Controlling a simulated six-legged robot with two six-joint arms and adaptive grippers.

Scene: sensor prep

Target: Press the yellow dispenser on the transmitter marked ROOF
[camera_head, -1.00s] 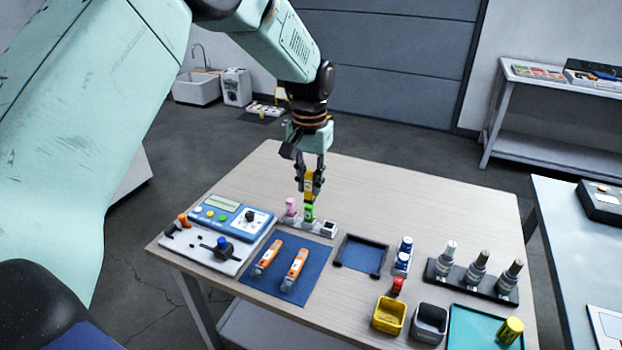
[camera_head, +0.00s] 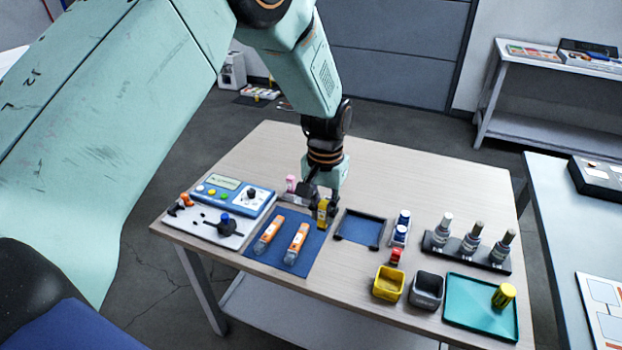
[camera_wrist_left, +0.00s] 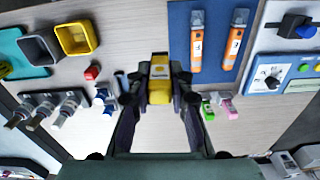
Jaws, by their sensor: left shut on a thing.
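My left gripper (camera_head: 324,197) is shut on the yellow dispenser (camera_head: 322,213). It holds the dispenser above the table, close to the far right corner of the blue mat (camera_head: 266,267). Two orange-and-white transmitters, a left one (camera_head: 268,236) and a right one (camera_head: 297,243), lie side by side on the mat. They also show in the left wrist view (camera_wrist_left: 196,48) (camera_wrist_left: 235,45). Their markings are too small to read. My right gripper is not in view.
A pink dispenser (camera_head: 291,183) and a green one (camera_wrist_left: 208,109) stand in a holder beside my gripper. A control panel (camera_head: 228,195) lies left of the mat.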

